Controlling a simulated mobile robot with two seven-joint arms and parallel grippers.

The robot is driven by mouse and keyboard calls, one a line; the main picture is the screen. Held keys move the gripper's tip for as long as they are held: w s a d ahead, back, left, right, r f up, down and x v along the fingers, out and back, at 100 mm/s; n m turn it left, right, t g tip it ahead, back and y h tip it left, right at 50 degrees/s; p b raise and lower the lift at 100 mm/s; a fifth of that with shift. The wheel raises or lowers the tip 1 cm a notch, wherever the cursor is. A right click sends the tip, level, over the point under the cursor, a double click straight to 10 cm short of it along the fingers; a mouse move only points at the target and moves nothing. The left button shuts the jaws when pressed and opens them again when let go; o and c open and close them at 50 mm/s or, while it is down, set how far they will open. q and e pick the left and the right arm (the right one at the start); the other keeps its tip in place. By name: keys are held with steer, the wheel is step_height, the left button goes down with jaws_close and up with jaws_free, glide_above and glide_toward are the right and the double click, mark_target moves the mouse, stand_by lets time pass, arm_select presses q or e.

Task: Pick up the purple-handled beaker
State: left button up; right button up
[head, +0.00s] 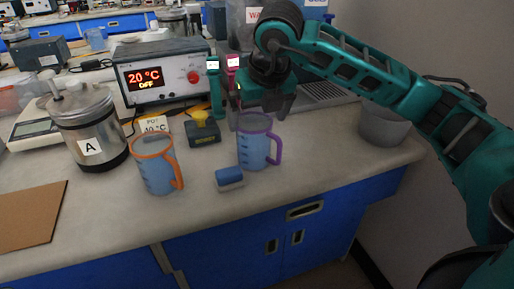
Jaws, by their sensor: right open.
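The purple-handled beaker (252,148) stands upright on the bench, with a purple rim and its handle toward the right. It looks blue inside. My right gripper (277,112) is open, pointing down just above and behind the beaker's rim at its upper right. It does not hold the beaker; whether it touches the rim I cannot tell. My left gripper is not in view.
An orange-handled beaker (157,170) stands to the left, and a blue-and-grey block (229,178) lies close in front. A yellow-and-black device (203,130), a metal pot marked A (88,135) and a 20 °C controller (162,75) stand farther left. A grey bowl (384,127) is right.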

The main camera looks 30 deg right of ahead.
mark_target(255, 128)
steer(key=b+x, duration=0.1)
steer(key=x, duration=0.4)
steer(key=shift+d+f, duration=0.1)
steer(key=shift+f, duration=0.05)
steer(key=c, duration=1.1)
